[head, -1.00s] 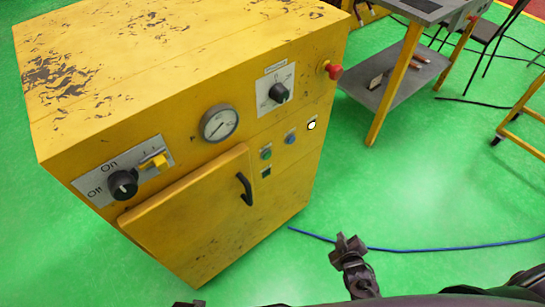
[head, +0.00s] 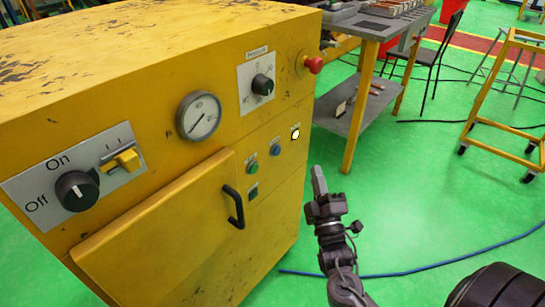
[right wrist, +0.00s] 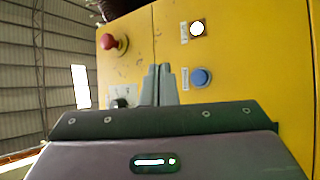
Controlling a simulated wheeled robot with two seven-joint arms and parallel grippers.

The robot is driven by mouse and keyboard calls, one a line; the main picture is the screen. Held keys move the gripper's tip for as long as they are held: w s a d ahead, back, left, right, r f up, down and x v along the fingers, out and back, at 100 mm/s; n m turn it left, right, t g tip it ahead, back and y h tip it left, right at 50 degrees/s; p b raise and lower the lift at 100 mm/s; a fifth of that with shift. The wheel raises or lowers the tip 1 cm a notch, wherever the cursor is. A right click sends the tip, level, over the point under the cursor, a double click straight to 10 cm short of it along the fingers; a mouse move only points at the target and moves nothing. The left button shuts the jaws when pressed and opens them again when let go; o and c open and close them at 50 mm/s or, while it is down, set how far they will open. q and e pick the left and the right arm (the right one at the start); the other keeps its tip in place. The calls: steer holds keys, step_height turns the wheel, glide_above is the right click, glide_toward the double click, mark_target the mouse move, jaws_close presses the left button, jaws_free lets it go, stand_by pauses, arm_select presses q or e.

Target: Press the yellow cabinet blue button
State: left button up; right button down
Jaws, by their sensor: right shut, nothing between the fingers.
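The yellow cabinet (head: 200,170) fills the left and middle of the head view. Its blue button (head: 275,149) is on the front panel, between a green button (head: 252,167) and a lit white lamp (head: 295,133). The blue button also shows in the right wrist view (right wrist: 201,77), just right of the fingertips, with the white lamp above it. My right gripper (head: 318,180) is shut and empty, to the right of the cabinet front and apart from the button. In the right wrist view its fingers (right wrist: 159,84) are together, pointing toward the panel. My left gripper is not in view.
A red emergency knob (head: 314,64) sticks out at the cabinet's upper right. A black door handle (head: 234,207) juts out below the buttons. A grey workbench (head: 372,24) and a yellow trolley (head: 497,90) stand behind. A blue cable (head: 440,263) lies on the green floor.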

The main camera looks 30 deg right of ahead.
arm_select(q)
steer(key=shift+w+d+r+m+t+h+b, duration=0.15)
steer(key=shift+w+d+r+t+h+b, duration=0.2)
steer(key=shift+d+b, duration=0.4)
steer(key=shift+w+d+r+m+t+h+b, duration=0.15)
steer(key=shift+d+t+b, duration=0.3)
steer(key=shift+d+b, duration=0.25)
arm_select(e)
glide_toward(277, 150)
steer(key=w+d+r, duration=0.3)
steer(key=w, duration=0.1)
steer(key=shift+w+d, duration=0.2)
steer(key=shift+d, duration=0.2)
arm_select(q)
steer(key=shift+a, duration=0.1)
arm_select(e)
steer(key=shift+w, duration=0.1)
stand_by(0.3)
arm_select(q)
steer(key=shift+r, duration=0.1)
arm_select(e)
steer(key=shift+w+a, duration=0.2)
steer(key=shift+w, duration=0.1)
